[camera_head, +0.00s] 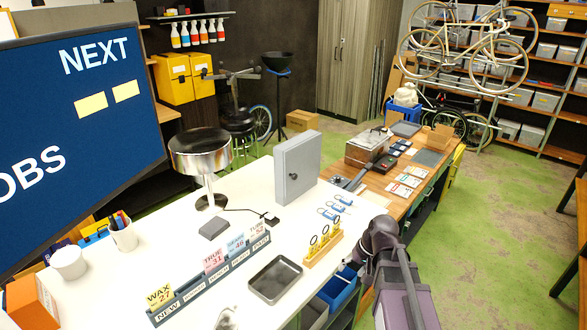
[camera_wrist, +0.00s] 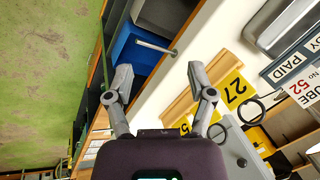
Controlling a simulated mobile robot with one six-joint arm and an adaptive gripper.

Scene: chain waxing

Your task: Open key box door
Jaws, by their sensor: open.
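The key box (camera_head: 298,168) is a grey upright cabinet on the white counter, with a small dark lock or knob on its front. Its door looks shut. In the wrist view a grey panel with a dark round spot, which looks like part of the key box (camera_wrist: 238,152), shows at the lower right, partly hidden by my wrist. My gripper (camera_wrist: 160,74) is open and empty, its fingers apart from the box. In the head view my arm comes in at the lower right, and I cannot make out the fingertips there.
A wooden rack with yellow number tags (camera_head: 322,246) stands on the counter in front of the box, near my arm. Blue key tags (camera_head: 331,208) lie beside the box. A metal tray (camera_head: 275,279), a card rack (camera_head: 212,277) and a round lamp (camera_head: 204,155) are also on the counter.

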